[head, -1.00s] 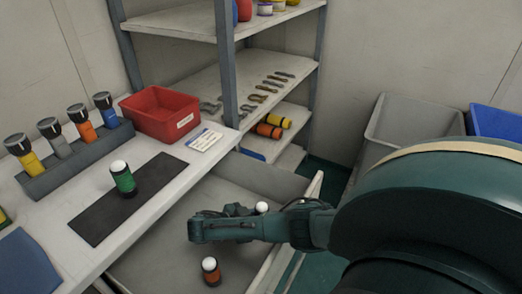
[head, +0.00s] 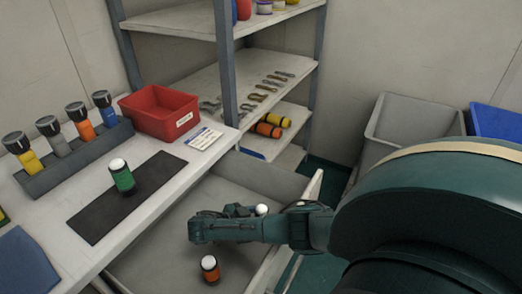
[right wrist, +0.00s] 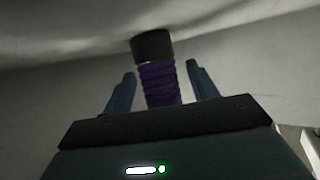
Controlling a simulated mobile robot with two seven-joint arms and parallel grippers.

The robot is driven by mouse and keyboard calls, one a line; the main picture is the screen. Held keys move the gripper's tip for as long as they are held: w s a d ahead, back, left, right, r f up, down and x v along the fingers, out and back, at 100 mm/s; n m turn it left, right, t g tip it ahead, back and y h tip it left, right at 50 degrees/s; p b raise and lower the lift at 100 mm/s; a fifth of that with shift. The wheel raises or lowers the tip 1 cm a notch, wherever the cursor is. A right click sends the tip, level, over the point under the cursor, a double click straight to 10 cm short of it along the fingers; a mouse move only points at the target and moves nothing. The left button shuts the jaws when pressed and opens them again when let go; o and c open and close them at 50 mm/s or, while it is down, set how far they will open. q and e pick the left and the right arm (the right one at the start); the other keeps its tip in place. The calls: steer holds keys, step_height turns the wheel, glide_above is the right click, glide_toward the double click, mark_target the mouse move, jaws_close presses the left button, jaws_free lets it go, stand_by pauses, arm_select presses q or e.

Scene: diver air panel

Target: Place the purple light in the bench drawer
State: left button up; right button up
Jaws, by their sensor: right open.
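The purple light (right wrist: 158,84) shows in the right wrist view, with a ribbed purple body and a black end. It lies between the two blue fingers of my right gripper (right wrist: 158,76), which are open, with a gap visible on each side. In the head view my right gripper is low inside the open bench drawer (head: 160,250). A white dome (head: 262,209) shows just behind it, probably the purple light's top; its body is hidden there. My left gripper is not in view.
An orange light (head: 210,269) stands in the drawer near my gripper. On the bench are a green light (head: 122,177) on a dark mat (head: 92,222), a rack (head: 72,165) of several lights and a red bin (head: 160,112). Shelves (head: 190,84) stand behind.

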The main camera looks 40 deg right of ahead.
steer(key=shift+s+a+f, duration=0.2)
steer(key=shift+r+p, duration=0.4)
steer(key=shift+p, duration=0.05)
steer(key=v, duration=0.2)
steer(key=p+v, duration=0.1)
steer(key=v, duration=0.1)
steer(key=p+v, duration=0.1)
steer(key=v, duration=0.1)
steer(key=shift+w+a+r, duration=0.15)
steer(key=shift+w+r, duration=0.05)
steer(key=shift+r, duration=0.15)
steer(key=shift+w+a+r, duration=0.1)
steer(key=shift+a+r, duration=0.05)
steer(key=shift+a, duration=0.15)
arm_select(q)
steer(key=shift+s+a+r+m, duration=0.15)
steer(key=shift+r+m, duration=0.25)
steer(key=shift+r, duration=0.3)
arm_select(e)
steer(key=shift+a, duration=0.1)
steer(key=shift+w, duration=0.1)
